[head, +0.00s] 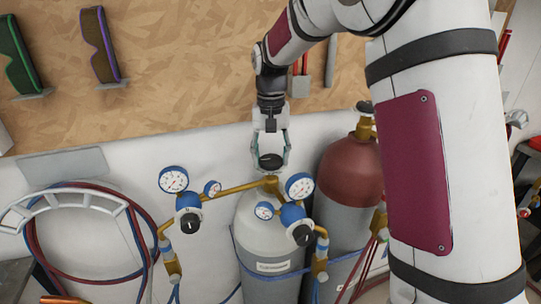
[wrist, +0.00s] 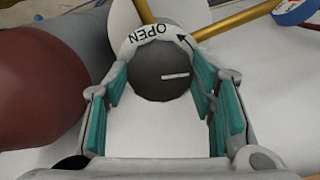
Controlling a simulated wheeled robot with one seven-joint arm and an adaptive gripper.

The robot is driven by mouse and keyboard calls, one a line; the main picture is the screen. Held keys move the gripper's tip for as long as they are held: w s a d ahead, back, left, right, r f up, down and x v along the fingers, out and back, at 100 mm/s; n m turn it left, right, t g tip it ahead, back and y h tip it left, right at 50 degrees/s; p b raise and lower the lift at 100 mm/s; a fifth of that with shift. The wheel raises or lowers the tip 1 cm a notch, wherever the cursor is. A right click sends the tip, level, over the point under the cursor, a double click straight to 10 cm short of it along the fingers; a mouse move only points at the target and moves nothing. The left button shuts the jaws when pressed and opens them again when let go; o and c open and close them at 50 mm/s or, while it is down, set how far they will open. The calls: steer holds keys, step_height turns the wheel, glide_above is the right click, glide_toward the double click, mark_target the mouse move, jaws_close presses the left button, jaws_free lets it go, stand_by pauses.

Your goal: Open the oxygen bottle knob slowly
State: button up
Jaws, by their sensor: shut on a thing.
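The oxygen bottle (head: 265,235) is the pale grey cylinder standing against the wall in the head view. Its dark round knob (wrist: 162,72) shows in the wrist view, with a white line mark on its face pointing right. A white ring (wrist: 150,33) around the knob's far side reads "OPEN" and carries a black arrow. My gripper (head: 270,160) points down onto the knob from above. In the wrist view its teal-padded fingers (wrist: 160,85) stand on both sides of the knob and are closed on it. The exact contact points are partly hidden.
Two pressure gauges (head: 173,179) (head: 300,186) with blue regulators flank the bottle on a brass pipe (head: 235,189). A dark red bottle (head: 350,170) stands close on the right. Coiled hoses (head: 75,273) hang at the left. A wooden board (head: 180,80) covers the upper wall.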

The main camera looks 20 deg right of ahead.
steer(key=n, duration=0.5)
steer(key=shift+d+n, duration=0.1)
steer(key=shift+n, duration=0.2)
steer(key=n, duration=0.4)
steer(key=n+p, duration=0.1)
steer(key=n, duration=0.4)
steer(key=shift+n, duration=0.4)
steer(key=shift+w+n+p, duration=0.1)
steer(key=shift+n+p, duration=0.25)
steer(key=shift+n, duration=2.25)
steer(key=o, duration=1.1)
steer(key=shift+o, duration=0.2)
